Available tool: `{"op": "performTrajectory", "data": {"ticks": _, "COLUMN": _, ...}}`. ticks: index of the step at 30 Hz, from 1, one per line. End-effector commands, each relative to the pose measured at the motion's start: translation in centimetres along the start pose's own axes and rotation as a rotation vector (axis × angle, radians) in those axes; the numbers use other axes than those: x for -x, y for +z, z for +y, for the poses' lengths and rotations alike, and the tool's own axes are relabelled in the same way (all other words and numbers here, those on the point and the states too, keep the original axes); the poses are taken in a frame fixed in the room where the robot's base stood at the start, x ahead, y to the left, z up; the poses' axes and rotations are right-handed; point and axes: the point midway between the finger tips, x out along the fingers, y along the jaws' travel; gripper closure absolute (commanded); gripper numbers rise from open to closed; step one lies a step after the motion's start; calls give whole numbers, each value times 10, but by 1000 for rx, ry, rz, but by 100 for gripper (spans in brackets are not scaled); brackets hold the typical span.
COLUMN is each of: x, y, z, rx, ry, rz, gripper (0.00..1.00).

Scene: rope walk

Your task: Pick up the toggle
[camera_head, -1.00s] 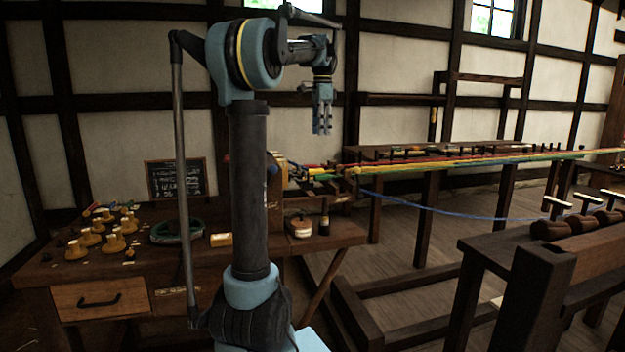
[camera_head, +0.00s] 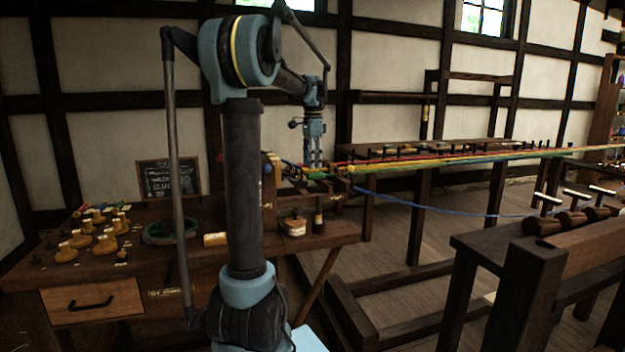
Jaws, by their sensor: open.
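My gripper (camera_head: 314,164) is open and points down. It is above or in front of the near end of the coloured ropes (camera_head: 400,163), beside the wooden block on the left table. I cannot tell whether it touches anything there. No piece can be clearly made out as the toggle. Small dark parts around the rope ends, below the fingers, are too small to tell apart, and my arm hides part of that area.
The left table (camera_head: 140,262) holds several yellow-brown knobbed pieces (camera_head: 104,243), a green coil (camera_head: 170,231), a small jar (camera_head: 295,226) and a dark bottle (camera_head: 318,214). A chalkboard (camera_head: 168,179) stands behind. A blue rope (camera_head: 440,208) sags across. A dark bench (camera_head: 500,245) stands right.

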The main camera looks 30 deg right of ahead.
Motion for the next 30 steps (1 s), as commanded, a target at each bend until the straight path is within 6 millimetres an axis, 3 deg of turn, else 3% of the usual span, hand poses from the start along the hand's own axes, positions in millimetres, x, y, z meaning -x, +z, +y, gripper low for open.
{"op": "performTrajectory", "data": {"ticks": 9, "x": -40, "y": 2, "z": -1, "rx": 0, "ry": 0, "rz": 0, "gripper": 55}}
{"op": "performTrajectory", "data": {"ticks": 19, "x": -46, "y": 2, "z": -1, "rx": 0, "ry": 0, "rz": 0, "gripper": 55}}
{"op": "performTrajectory", "data": {"ticks": 24, "x": -46, "y": 1, "z": -1, "rx": -1, "ry": 0, "rz": 0, "gripper": 94}}
{"op": "performTrajectory", "data": {"ticks": 30, "x": -45, "y": 1, "z": -1, "rx": -2, "ry": 0, "rz": 0, "gripper": 96}}
